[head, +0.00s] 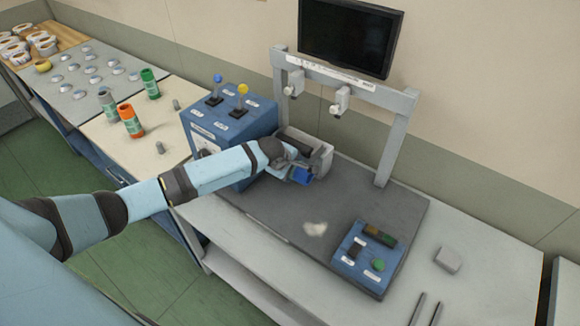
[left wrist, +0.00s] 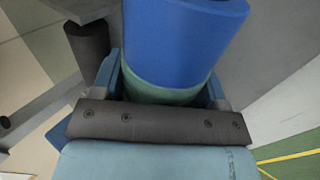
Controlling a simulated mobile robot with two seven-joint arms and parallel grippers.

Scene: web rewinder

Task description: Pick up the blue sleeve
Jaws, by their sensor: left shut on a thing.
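The blue sleeve (head: 302,175) is between the fingers of my left gripper (head: 298,172), which is shut on it above the dark bed of the rewinder. In the left wrist view the sleeve (left wrist: 185,40) is a large blue cylinder with a green band at its near end. The light blue fingers of my left gripper (left wrist: 165,92) stand on both sides of it. My right gripper is not in view.
A blue box with levers (head: 232,125) stands left of the gripper. A grey frame (head: 395,135) with a dark screen (head: 349,37) rises behind. A button panel (head: 368,255) is at front right. Green (head: 150,84) and orange (head: 131,121) cylinders stand on the left table.

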